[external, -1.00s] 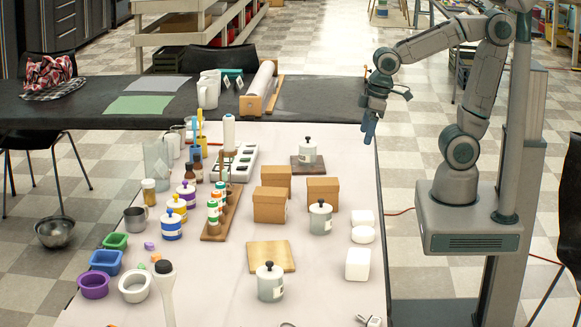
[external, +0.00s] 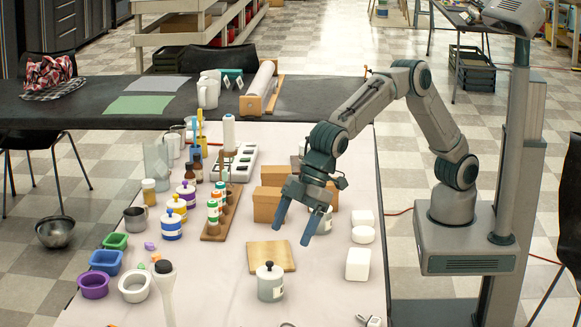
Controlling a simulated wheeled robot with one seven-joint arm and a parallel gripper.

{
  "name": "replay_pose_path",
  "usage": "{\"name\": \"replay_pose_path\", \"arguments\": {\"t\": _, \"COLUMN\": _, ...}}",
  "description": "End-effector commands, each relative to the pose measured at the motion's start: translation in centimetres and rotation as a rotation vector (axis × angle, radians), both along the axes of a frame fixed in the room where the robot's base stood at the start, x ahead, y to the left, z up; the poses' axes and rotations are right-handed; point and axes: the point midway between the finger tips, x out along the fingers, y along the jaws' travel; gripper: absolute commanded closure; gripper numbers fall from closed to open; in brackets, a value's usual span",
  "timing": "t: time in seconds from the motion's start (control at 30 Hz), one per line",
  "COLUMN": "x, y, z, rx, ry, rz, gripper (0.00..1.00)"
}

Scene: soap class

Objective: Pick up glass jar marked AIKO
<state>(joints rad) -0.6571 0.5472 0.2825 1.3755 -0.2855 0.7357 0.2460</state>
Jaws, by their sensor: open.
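Three pale jars with dark knobbed lids belong to this table, and their labels are too small to read, so I cannot tell which is marked AIKO. One jar (external: 270,286) stands upright at the front, beside a wooden board. The third, at the back on a dark board, is now hidden by my arm. My gripper (external: 294,234) points down with its blue fingers apart and empty. In the picture it overlaps the second jar; its exact height and contact are unclear.
Brown boxes (external: 267,206) stand close behind and left of my gripper. White soap blocks (external: 358,264) lie to the right. The wooden board (external: 271,256) lies in front. A bottle rack (external: 221,222) and several coloured jars stand at left.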

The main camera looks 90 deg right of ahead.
Motion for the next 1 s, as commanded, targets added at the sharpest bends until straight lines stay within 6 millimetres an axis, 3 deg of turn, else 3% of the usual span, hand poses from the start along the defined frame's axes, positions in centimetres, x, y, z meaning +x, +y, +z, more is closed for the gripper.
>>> {"name": "replay_pose_path", "arguments": {"t": 0.17, "x": 0.4, "y": 1.4, "z": -1.7, "rx": 0.007, "ry": 0.001, "rz": 0.008, "gripper": 0.21}}
{"name": "replay_pose_path", "arguments": {"t": 0.43, "x": 2.2, "y": 3.2, "z": -6.2, "rx": 0.006, "ry": 0.001, "rz": 0.007, "gripper": 0.21}}
{"name": "replay_pose_path", "arguments": {"t": 0.73, "x": 3.2, "y": 4.0, "z": -8.3, "rx": 0.005, "ry": 0.0, "rz": 0.008, "gripper": 0.21}}
{"name": "replay_pose_path", "arguments": {"t": 1.0, "x": 4.5, "y": 5.3, "z": -11.5, "rx": 0.006, "ry": 0.001, "rz": 0.007, "gripper": 0.21}}
